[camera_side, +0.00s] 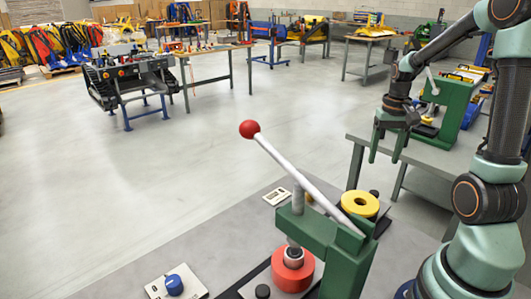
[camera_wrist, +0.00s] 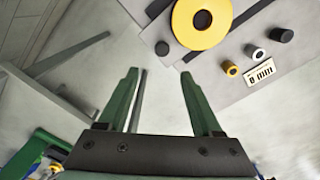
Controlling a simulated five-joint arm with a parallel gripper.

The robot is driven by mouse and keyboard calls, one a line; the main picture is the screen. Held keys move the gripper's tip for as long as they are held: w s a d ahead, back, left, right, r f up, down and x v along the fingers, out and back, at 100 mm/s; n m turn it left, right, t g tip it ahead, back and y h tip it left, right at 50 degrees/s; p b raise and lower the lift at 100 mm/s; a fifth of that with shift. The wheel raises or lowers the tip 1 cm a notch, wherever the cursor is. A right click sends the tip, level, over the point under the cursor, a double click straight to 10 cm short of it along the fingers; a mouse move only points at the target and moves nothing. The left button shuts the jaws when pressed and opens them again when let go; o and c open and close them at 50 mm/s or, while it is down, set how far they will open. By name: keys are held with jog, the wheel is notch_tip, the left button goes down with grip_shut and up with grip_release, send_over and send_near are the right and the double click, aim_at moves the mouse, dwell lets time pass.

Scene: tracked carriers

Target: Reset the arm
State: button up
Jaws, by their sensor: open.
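My gripper (camera_side: 387,158) is raised at the right in the side view, with its fingers pointing down. It is open and empty, and it touches nothing. In the wrist view my gripper (camera_wrist: 158,75) shows two green fingers spread apart with pale floor between them. Nearest is a green lever press (camera_side: 330,240) with a white handle that ends in a red ball (camera_side: 249,129). A red ring (camera_side: 292,270) sits under the press ram. A yellow ring (camera_side: 360,204) lies behind the press and also shows in the wrist view (camera_wrist: 215,38).
A grey table (camera_side: 215,245) bears the press, a blue knob on a white plate (camera_side: 174,285) and a small label card (camera_side: 277,196). Another green press (camera_side: 450,105) stands on a bench behind my arm. A tracked carrier (camera_side: 130,80) stands far left. Open floor lies between.

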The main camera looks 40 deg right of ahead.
jog(key=shift+r, duration=0.65)
jog(key=a+r+n+t, duration=0.2)
jog(key=a+r+n, duration=0.2)
jog(key=a, duration=0.8)
jog(key=w+a+r+n+t, duration=0.1)
jog(key=a+r+n+t, duration=0.2)
jog(key=a, duration=0.9)
jog(key=shift+w+r+n+t, duration=0.3)
jog(key=shift+r+n, duration=0.45)
jog(key=shift+n, duration=0.25)
